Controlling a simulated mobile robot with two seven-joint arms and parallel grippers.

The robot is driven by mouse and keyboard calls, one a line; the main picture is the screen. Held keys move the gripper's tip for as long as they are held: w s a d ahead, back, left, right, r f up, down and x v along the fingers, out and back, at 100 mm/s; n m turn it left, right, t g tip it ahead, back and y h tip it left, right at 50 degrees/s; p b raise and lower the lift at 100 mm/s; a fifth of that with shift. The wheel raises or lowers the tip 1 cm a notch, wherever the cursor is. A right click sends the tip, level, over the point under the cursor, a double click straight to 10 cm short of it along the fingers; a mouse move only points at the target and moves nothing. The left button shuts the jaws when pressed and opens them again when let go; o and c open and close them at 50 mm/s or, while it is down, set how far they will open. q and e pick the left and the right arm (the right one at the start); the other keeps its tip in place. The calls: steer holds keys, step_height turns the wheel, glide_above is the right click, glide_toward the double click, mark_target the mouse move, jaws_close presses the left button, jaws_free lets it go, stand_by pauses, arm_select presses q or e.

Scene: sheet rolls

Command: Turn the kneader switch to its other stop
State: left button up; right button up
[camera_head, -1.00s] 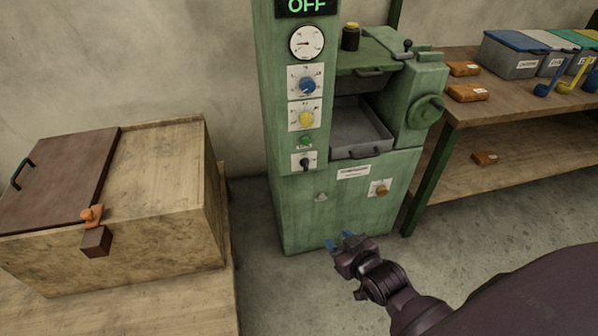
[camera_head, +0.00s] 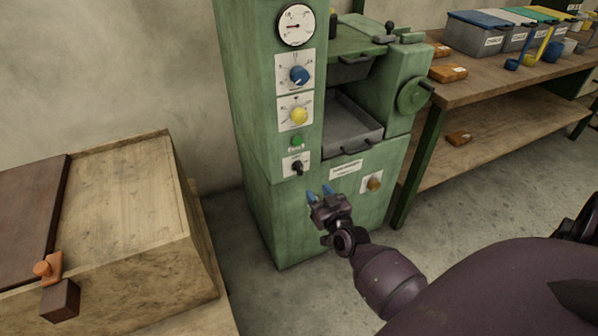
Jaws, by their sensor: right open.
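The green kneader machine (camera_head: 277,215) stands in the middle of the view. A small black switch (camera_head: 297,168) on a white plate sits low on its control column, below a green button (camera_head: 297,141). An orange-brown knob (camera_head: 374,184) on another white plate is on the lower front, to the right. I cannot read the labels on either plate. My right gripper (camera_head: 319,194) is open and empty, its blue fingertips pointing up at the lower front, below and right of the black switch and apart from it. My left gripper is not in view.
A blue dial (camera_head: 299,75), a yellow dial (camera_head: 298,115) and a gauge (camera_head: 296,26) are above on the column. A grey tray (camera_head: 350,128) sits in the machine's opening. A wooden box (camera_head: 130,215) stands left; a workbench (camera_head: 475,90) with bins stands right.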

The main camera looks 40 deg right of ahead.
mark_target(301, 170)
steer(key=b+x, duration=0.1)
steer(key=x, duration=0.7)
steer(key=shift+w+f+b, duration=0.25)
steer(key=shift+b, duration=0.15)
steer(key=shift+w, duration=0.4)
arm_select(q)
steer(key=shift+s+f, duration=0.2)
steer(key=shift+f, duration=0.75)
arm_select(e)
steer(key=shift+w+d+r, duration=0.15)
steer(key=shift+w, duration=0.35)
steer(key=shift+c, duration=0.3)
jaws_close()
